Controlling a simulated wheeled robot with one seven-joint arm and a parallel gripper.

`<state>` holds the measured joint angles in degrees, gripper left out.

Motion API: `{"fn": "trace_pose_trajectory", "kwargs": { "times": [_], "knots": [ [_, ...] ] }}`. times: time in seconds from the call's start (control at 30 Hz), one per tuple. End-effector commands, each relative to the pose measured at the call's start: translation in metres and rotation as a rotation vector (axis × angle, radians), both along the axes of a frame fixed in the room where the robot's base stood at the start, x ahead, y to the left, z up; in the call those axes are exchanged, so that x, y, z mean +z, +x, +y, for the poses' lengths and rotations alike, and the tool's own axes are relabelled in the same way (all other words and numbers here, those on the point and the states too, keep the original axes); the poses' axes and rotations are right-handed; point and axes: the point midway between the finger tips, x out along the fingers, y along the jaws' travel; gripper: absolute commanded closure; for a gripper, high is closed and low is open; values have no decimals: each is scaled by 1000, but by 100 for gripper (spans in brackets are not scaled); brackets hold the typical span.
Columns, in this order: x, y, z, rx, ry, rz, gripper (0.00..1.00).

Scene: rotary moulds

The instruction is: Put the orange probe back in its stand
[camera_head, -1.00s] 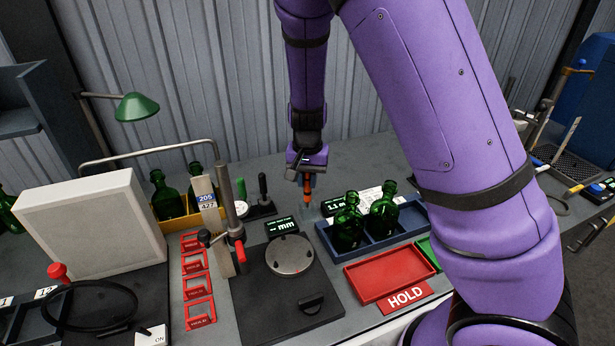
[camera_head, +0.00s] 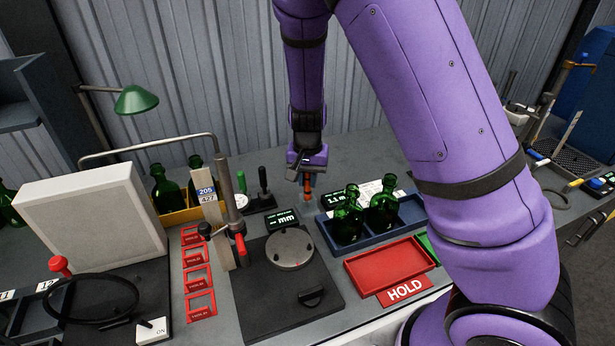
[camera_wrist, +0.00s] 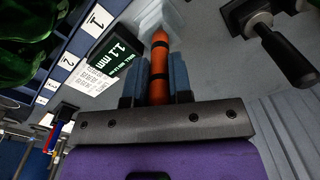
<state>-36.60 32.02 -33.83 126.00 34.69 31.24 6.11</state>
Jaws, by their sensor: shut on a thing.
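My gripper (camera_head: 307,176) is shut on the orange probe (camera_head: 308,189) and holds it pointing down above the back of the bench. In the wrist view the probe (camera_wrist: 159,55), orange with dark bands, sits between the two blue-grey fingers (camera_wrist: 158,82). Its far end is at a pale, translucent piece (camera_wrist: 158,17), possibly the stand; I cannot tell whether the end is inside it or only above it. A dark display reading 1.1 mm (camera_wrist: 118,52) stands beside the probe; in the head view the display (camera_head: 336,200) is just right of the gripper.
A blue rack (camera_head: 407,222) with green bottles (camera_head: 383,207) stands close to the right of the probe. Black-handled (camera_head: 263,181) and green-handled tools stand to its left. A gauge plate (camera_head: 290,250) and red HOLD tray (camera_head: 388,268) lie in front.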

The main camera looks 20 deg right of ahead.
Motion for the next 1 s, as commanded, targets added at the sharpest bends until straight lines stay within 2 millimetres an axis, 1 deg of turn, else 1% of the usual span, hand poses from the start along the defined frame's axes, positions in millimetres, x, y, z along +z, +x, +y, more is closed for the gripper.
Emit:
{"fn": "trace_pose_trajectory", "kwargs": {
  "times": [0.2,0.23,0.33,0.37,0.63,0.73,0.87,1.0],
  "knots": [
    [0,0,0,0,0,0,100],
    [0,0,0,0,0,0,78],
    [0,0,0,0,0,0,55],
    [0,0,0,0,0,0,50],
    [1,0,0,1,0,0,50],
    [6,0,0,2,1,-3,50],
    [23,1,1,2,2,-4,50],
    [50,1,1,3,3,-5,50]
  ]
}}
